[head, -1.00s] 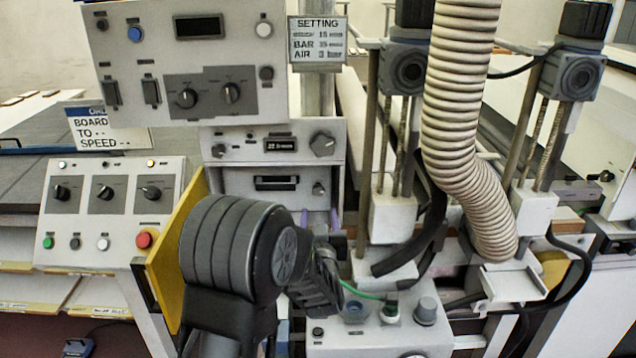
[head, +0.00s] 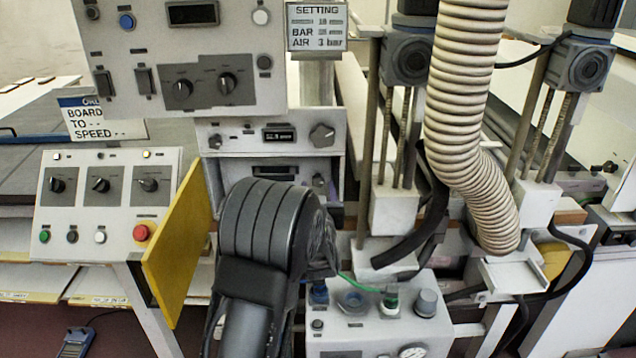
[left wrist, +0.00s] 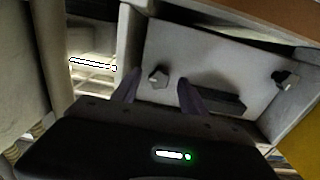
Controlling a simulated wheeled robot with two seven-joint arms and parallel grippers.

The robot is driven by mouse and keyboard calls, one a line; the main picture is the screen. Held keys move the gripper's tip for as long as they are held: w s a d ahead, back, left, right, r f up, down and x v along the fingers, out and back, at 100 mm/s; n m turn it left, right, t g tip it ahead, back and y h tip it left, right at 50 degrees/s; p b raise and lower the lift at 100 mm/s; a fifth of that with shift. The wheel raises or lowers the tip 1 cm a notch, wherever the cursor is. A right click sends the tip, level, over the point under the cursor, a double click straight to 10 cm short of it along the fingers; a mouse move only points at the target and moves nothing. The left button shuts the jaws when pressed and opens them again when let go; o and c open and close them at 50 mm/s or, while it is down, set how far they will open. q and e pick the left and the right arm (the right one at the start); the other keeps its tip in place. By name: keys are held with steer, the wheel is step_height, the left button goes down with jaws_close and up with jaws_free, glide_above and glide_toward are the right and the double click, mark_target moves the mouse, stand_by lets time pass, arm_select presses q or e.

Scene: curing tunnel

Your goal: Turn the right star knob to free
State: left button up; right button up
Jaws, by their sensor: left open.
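The right star knob (head: 319,183) is a small dark knob at the right end of the lower grey unit's front, partly hidden behind my left wrist in the head view. In the left wrist view, which looks upside down, a star knob (left wrist: 158,77) shows on the pale panel, and a second one (left wrist: 285,80) sits farther right. My left gripper (left wrist: 158,84) is open, with its purple fingers on either side of the first knob in that picture. I cannot tell how far the fingertips are from it. My right gripper is not in view.
A yellow plate (head: 176,245) stands left of my left arm. A ribbed hose (head: 465,130) and a box with a green wire (head: 380,325) are to the right. A dark slot handle (left wrist: 215,95) lies beside the knob. The control panel (head: 108,205) is farther left.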

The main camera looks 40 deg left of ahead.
arm_select(q)
steer(key=shift+x, duration=1.3)
jaws_close()
